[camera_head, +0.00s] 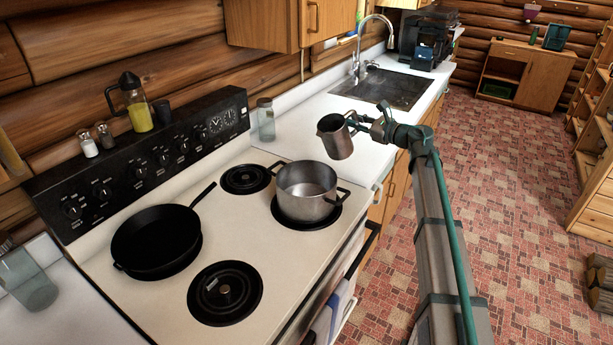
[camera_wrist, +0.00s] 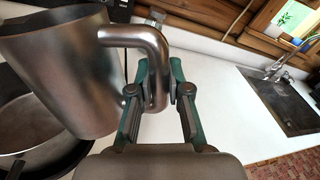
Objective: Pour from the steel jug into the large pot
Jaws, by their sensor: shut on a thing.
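The steel jug (camera_head: 336,137) is in the air beside and above the large pot (camera_head: 306,189), slightly tilted in the head view. My gripper (camera_head: 355,121) is shut on the jug's handle. In the wrist view my gripper (camera_wrist: 161,95) has its fingers on both sides of the handle, and the jug (camera_wrist: 65,70) fills the upper left. The pot also shows in part at the lower left of the wrist view (camera_wrist: 30,122), behind the jug. The jug's contents are hidden.
A black frying pan (camera_head: 157,240) sits on the stove (camera_head: 184,310) left of the pot. A glass jar (camera_head: 265,120) stands on the white counter (camera_head: 380,160) behind the pot. A sink (camera_head: 400,88) with a tall faucet (camera_head: 372,35) lies farther back. Counter around the jug is clear.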

